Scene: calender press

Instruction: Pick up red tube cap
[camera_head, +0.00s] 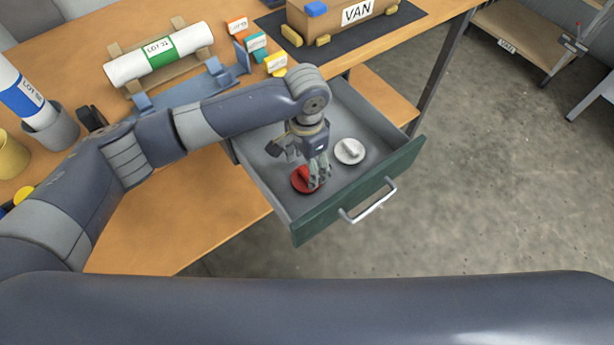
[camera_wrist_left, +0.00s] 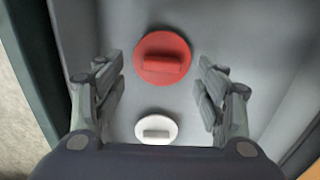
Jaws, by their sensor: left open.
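The red tube cap (camera_head: 299,181) lies in the open drawer, a round disc with a raised bar-shaped grip on top. It also shows in the left wrist view (camera_wrist_left: 163,58), ahead of and between the spread fingers. My left gripper (camera_head: 318,178) reaches down into the drawer over the red cap and partly covers it in the head view. In the wrist view the left gripper (camera_wrist_left: 163,88) is open, with nothing between its fingers. A white cap (camera_head: 349,151) of the same shape lies beside the red one; it also shows in the wrist view (camera_wrist_left: 156,129).
The grey drawer has a green front (camera_head: 360,192) with a metal handle (camera_head: 369,206), and its walls surround the gripper. On the wooden table are a white roll with a green label (camera_head: 158,54), small labelled blocks (camera_head: 256,45) and a VAN box (camera_head: 340,17).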

